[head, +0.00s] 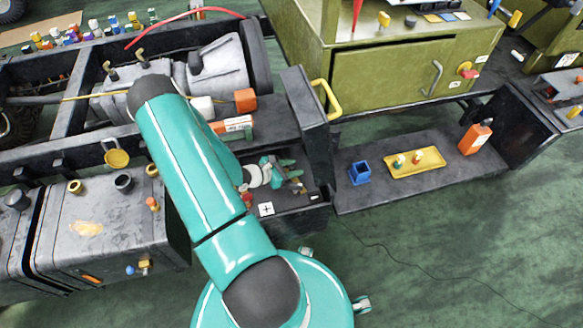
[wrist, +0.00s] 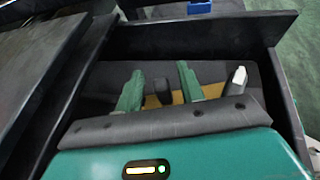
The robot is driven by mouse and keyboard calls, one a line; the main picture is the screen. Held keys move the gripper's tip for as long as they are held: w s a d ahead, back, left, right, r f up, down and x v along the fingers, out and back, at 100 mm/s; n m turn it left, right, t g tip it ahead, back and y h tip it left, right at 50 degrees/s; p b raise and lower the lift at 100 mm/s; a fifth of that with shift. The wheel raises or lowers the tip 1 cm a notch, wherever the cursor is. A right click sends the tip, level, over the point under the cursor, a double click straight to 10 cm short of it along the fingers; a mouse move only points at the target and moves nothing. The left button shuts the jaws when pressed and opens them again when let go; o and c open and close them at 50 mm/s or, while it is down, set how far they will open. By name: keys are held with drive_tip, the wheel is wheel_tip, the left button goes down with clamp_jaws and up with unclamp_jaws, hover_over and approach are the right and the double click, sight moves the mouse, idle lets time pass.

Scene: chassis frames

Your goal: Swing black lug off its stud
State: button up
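My gripper (wrist: 161,88) reaches into a dark open-topped box in the wrist view. Its two green fingers stand apart. A small black piece (wrist: 163,91), possibly the black lug, shows between them, with a gap on either side. A pale grey-tipped post (wrist: 237,80) stands just right of the right finger. A tan surface (wrist: 180,98) shows below the fingers. The gripper's wrist edge hides the lower part of the box. In the head view my gripper (head: 287,175) is over the box beside the chassis. The lug and stud are too small there to tell apart.
The dark box (head: 290,218) carries plus and minus labels. An upright dark panel (head: 307,125) with a yellow handle stands behind it.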

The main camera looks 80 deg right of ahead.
drive_tip(key=shift+w, duration=0.1)
drive_tip(key=v, duration=1.3)
drive_tip(key=shift+w+a+r, duration=0.15)
drive_tip(key=shift+a+r, duration=0.05)
drive_tip(key=shift+r, duration=0.1)
